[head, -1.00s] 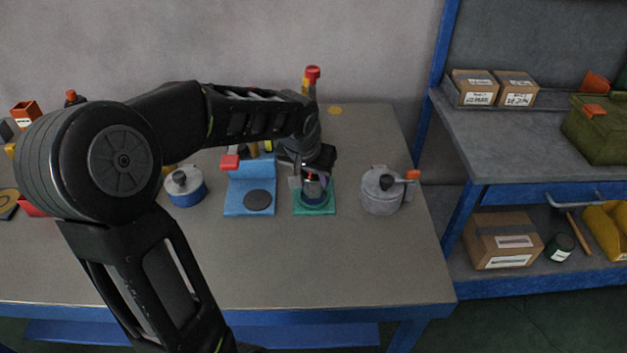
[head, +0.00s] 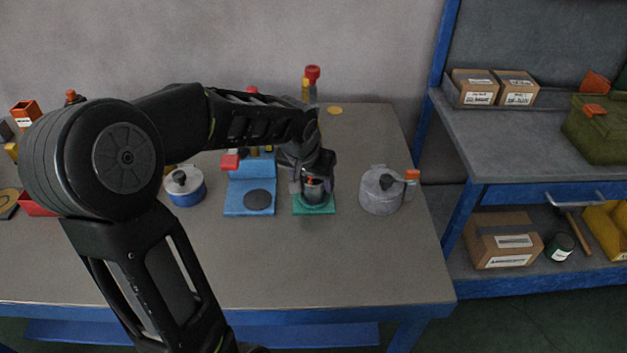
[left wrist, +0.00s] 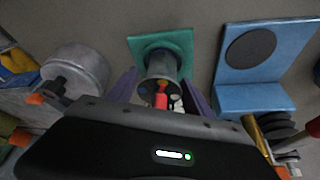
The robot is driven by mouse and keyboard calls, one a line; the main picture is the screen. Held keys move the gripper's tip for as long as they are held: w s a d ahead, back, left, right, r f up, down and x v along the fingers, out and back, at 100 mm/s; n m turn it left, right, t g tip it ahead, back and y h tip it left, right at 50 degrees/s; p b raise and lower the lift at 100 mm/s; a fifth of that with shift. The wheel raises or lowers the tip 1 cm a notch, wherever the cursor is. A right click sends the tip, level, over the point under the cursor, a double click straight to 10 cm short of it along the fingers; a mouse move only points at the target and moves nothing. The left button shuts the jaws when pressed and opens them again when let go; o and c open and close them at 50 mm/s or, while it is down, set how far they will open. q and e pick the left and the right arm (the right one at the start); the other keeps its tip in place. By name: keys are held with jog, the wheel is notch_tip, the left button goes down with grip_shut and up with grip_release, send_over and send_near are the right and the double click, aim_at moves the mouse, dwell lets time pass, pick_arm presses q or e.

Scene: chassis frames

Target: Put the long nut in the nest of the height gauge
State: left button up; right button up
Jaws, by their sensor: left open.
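My left gripper (head: 313,188) is open around a dark grey cylindrical cup (left wrist: 164,66) on a green square plate (head: 325,209). In the left wrist view its two purplish fingers stand on either side of the cup, with the gripper (left wrist: 160,88) between camera and plate. A red piece (left wrist: 161,100) and small pale pieces show at the cup's mouth; I cannot tell if one is the long nut. A blue L-shaped stand (head: 235,205) with a dark round disc (head: 258,200) is just left of the plate in the head view. It may be the height gauge. My right gripper is out of view.
A grey lidded pot (head: 380,194) stands to the right of the plate, and a blue pot (head: 186,189) to the left of the stand. Dark stacked discs (left wrist: 278,128) lie near the blue stand. The front of the table (head: 320,265) is clear.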

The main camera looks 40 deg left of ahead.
pick_arm(q)
jog(key=v, duration=1.1)
jog(key=shift+s+r, duration=0.2)
jog(key=shift+r, duration=0.05)
jog(key=shift+d, duration=0.1)
